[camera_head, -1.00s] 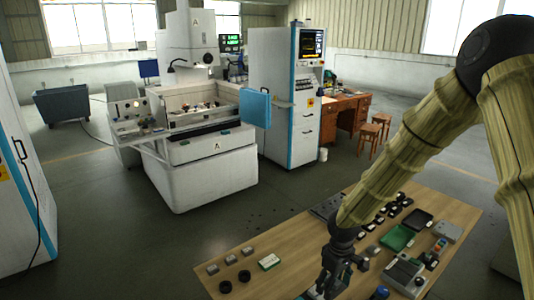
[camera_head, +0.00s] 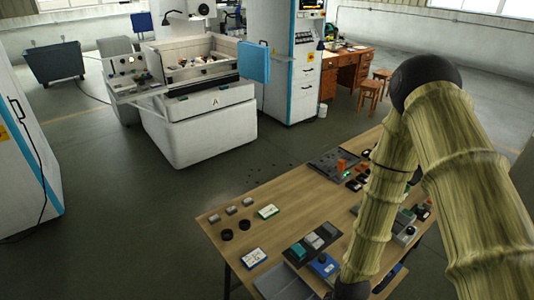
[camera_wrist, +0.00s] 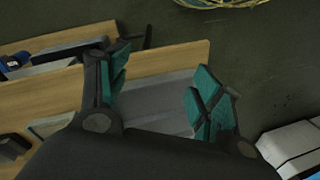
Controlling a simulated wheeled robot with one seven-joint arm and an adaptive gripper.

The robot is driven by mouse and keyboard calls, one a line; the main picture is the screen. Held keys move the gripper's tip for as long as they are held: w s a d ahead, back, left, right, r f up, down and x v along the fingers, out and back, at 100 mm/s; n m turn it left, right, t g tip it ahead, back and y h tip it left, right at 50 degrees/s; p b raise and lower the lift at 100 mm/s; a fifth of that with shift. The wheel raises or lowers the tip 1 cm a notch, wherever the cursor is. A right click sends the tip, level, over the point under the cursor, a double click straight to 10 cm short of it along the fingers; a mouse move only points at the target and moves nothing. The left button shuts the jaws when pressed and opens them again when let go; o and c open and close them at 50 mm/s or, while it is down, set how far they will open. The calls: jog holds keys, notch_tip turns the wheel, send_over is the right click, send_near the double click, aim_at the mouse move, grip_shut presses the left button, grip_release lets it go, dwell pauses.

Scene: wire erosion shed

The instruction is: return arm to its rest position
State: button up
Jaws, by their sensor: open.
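My gripper (camera_wrist: 158,92) shows in the wrist view with its two teal-padded fingers spread apart and nothing between them. Below the fingers are the wooden table's edge (camera_wrist: 190,57) and a grey flat surface. In the head view my arm, in a ribbed yellowish sleeve, bends down over the right part of the table (camera_head: 285,200). The gripper itself is out of the head view, below the bottom edge.
A white machine (camera_head: 205,125) and a tall cabinet (camera_head: 285,60) stand behind. Open floor lies left of the table.

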jog(key=s+d+f+m+h, duration=0.1)
jog(key=s+d+f+m, duration=0.15)
jog(key=s, duration=0.55)
jog(key=s+d+f+m+h, duration=0.1)
jog(key=s+d+f, duration=0.15)
jog(key=s, duration=0.55)
notch_tip(320, 180, down, 9)
jog(key=b, duration=1)
jog(key=shift+d+t, duration=0.3)
jog(key=shift+d, duration=0.1)
jog(key=shift+w+f, duration=0.1)
jog(key=shift+c, duration=0.2)
